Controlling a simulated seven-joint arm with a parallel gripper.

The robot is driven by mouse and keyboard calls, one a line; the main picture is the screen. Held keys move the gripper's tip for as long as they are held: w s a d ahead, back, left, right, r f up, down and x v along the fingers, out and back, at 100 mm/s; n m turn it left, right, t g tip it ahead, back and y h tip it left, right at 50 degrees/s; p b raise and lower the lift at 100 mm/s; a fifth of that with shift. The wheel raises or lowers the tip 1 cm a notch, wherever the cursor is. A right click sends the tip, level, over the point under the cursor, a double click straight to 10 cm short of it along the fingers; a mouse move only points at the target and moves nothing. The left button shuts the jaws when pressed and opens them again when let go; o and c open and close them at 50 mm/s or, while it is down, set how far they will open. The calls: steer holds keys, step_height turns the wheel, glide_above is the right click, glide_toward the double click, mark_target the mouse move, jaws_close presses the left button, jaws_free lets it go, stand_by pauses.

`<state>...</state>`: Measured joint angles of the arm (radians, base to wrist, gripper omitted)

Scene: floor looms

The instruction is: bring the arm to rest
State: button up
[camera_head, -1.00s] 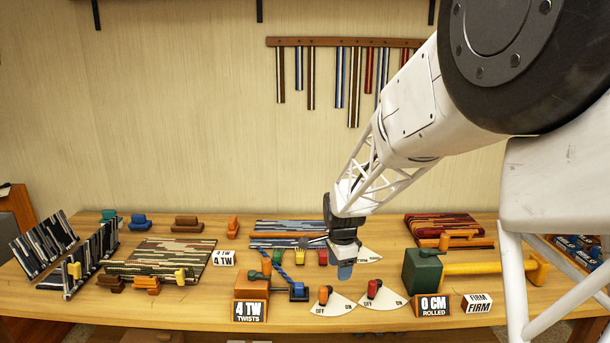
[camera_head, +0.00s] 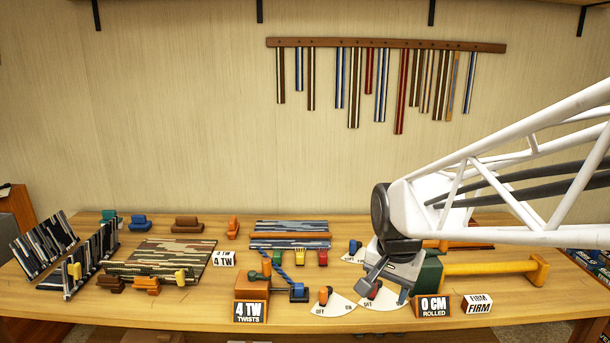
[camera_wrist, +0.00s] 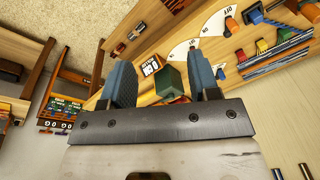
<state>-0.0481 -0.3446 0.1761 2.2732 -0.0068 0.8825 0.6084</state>
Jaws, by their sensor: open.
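My arm reaches in from the right in the head view. My gripper (camera_head: 388,292) hangs over the right half of the table, in front of the green block (camera_head: 430,272) and above the dial plate with the red knob (camera_head: 374,289). In the wrist view my gripper (camera_wrist: 163,85) shows two blue-grey fingers spread apart. The green block (camera_wrist: 172,80) appears between them, beyond the fingertips. Nothing is held. My arm hides part of the red striped mat and part of the dials.
The wooden table (camera_head: 190,310) carries striped mats, knobs, dials and signs. A "0 CM rolled" sign (camera_head: 433,307) stands close right of my gripper. A yellow roller (camera_head: 495,267) extends right from the green block. Hanging strips (camera_head: 353,88) line the back wall.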

steer(key=s+d+n, duration=0.2)
steer(key=s+n, duration=0.4)
steer(key=s, duration=1.1)
steer(key=shift+d+r+t, duration=0.3)
steer(key=shift+t, duration=0.1)
